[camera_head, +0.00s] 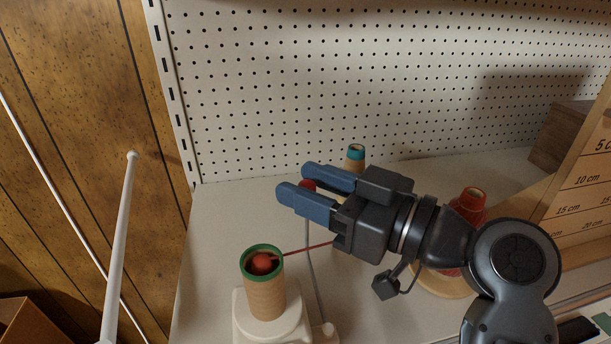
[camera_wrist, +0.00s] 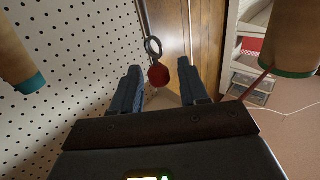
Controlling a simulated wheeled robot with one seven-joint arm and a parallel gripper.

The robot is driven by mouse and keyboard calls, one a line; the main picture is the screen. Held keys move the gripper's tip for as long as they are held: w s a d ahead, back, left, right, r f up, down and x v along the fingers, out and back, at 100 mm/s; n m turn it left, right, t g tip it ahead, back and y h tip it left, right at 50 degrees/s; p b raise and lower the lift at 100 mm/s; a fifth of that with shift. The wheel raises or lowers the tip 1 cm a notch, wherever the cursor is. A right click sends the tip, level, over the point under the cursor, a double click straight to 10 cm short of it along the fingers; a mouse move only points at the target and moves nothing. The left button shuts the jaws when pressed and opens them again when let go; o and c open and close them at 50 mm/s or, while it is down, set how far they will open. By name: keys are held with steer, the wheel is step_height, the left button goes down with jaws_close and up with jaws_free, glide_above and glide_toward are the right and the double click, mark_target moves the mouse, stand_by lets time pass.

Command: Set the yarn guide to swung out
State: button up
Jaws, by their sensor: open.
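The yarn guide's red knob (camera_head: 308,185) shows between my gripper's blue fingers in the head view, at the top of a thin grey arm (camera_head: 311,250). That arm runs down to the white winder base (camera_head: 270,328). In the wrist view the red knob (camera_wrist: 158,76) appears between the fingertips, with a grey ring (camera_wrist: 153,46) just above it. My gripper (camera_head: 297,182) is open, and its fingers (camera_wrist: 159,70) lie on either side of the knob in view. I cannot tell whether they touch it. Part of the guide is hidden behind the gripper.
A tan cone with a green rim (camera_head: 265,295) stands on the winder, with red yarn (camera_head: 305,249) running right. A teal-topped cone (camera_head: 355,157) stands behind my gripper, and a red cone (camera_head: 470,203) at right. Pegboard (camera_head: 380,70) closes the back. Shelf at left is clear.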

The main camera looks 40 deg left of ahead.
steer(key=shift+a, duration=0.4)
steer(key=shift+c, duration=0.3)
jaws_close()
steer(key=shift+r, duration=0.1)
